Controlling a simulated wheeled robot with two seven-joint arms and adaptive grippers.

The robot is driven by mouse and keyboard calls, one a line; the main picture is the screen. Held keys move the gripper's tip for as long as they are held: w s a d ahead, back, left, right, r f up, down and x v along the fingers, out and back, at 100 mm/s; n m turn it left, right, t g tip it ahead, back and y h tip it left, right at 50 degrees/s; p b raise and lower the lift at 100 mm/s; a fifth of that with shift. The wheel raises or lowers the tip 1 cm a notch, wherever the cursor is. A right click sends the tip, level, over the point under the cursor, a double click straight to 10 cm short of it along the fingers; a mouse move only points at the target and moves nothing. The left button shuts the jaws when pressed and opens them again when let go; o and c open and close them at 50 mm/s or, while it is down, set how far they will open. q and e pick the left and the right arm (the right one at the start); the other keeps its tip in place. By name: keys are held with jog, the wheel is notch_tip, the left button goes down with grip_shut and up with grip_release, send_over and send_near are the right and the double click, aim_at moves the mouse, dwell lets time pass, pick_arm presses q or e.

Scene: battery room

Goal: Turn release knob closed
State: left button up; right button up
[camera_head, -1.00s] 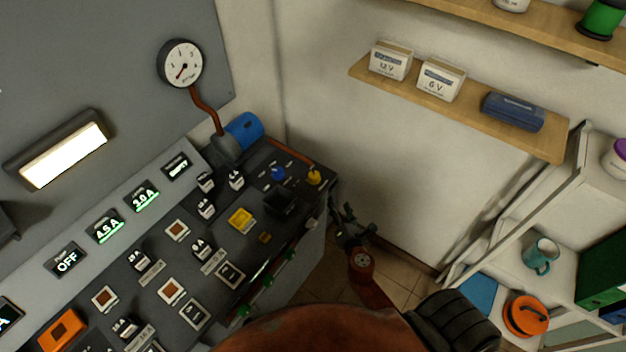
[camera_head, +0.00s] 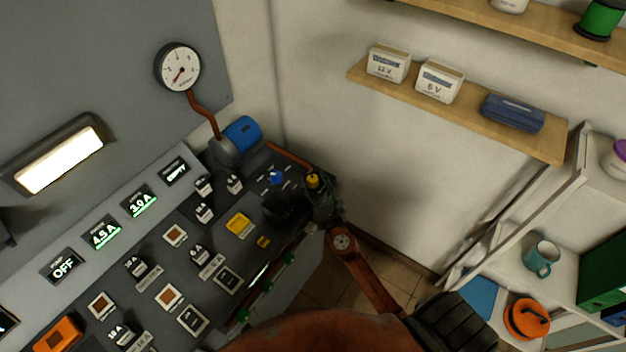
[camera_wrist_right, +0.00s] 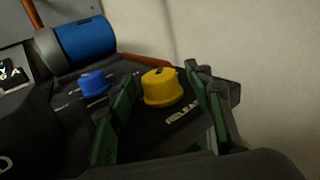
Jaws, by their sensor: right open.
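The yellow release knob (camera_head: 313,181) sits at the far right corner of the dark control panel (camera_head: 215,258). In the right wrist view the knob (camera_wrist_right: 162,87) stands behind the word RELEASE, between the two green-padded fingers. My right gripper (camera_wrist_right: 165,105) is open, with one finger on each side of the knob and a visible gap; I cannot tell whether either finger touches it. In the head view my right gripper (camera_head: 320,200) is at the panel's corner and partly covers the area beside the knob. My left gripper is not in view.
A blue knob (camera_head: 275,177) stands just left of the yellow one, close to the left finger in the wrist view. A blue cylinder (camera_head: 243,133) and a gauge (camera_head: 178,67) are behind. Shelves (camera_head: 460,110) hang at right.

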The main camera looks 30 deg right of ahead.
jog(key=shift+w+d, duration=0.1)
jog(key=shift+w, duration=0.35)
jog(key=shift+c, duration=0.3)
jog(key=c, duration=1.1)
